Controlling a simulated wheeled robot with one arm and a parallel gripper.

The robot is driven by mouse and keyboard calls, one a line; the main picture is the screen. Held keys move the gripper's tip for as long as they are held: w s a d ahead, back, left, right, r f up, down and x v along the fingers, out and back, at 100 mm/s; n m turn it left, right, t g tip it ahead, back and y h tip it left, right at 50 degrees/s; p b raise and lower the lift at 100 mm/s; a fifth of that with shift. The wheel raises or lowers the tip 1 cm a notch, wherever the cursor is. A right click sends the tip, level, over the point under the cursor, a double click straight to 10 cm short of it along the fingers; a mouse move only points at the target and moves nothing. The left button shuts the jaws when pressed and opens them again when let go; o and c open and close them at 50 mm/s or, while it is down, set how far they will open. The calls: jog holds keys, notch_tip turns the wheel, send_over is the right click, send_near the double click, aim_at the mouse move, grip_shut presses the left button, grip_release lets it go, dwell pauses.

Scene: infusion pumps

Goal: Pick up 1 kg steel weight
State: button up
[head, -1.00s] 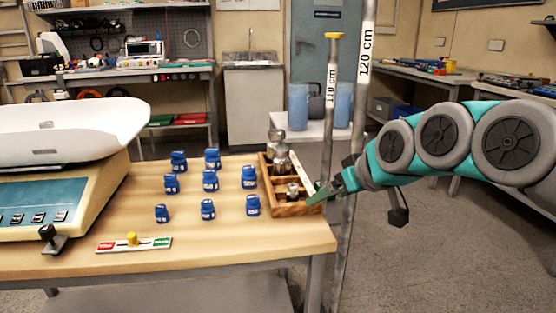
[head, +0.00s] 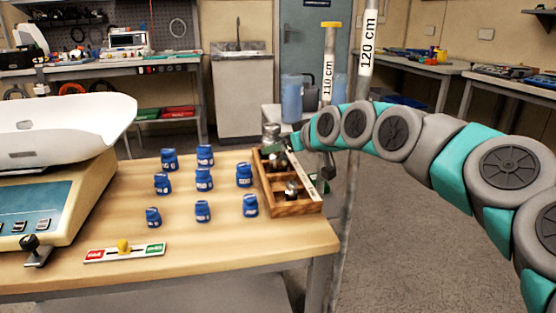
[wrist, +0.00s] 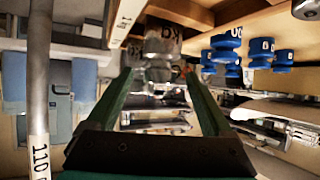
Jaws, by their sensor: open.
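A wooden tray (head: 297,208) at the table's right edge holds several steel weights. The large weight (head: 271,132) stands at its far end, partly hidden by my gripper (head: 284,147). In the wrist view a shiny steel weight (wrist: 163,45) with upside-down "KG" lettering lies just ahead of and between the green fingertips. My gripper (wrist: 158,75) is open, with its fingers apart on either side and nothing clasped. A smaller weight (head: 292,189) sits in the near part of the tray. The number on the large weight is not readable.
Several blue weights (head: 203,180) stand left of the tray, with a scale (head: 60,195) beyond them. Two upright poles, marked 110 cm (head: 328,75) and 120 cm (head: 368,45), stand right of the tray close to my arm. A slider board (head: 124,252) lies at the front.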

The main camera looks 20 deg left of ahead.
jog(key=shift+x, duration=1.2)
jog(key=shift+c, duration=0.2)
jog(key=shift+d, duration=0.1)
grip_shut()
jog(key=shift+r, duration=0.1)
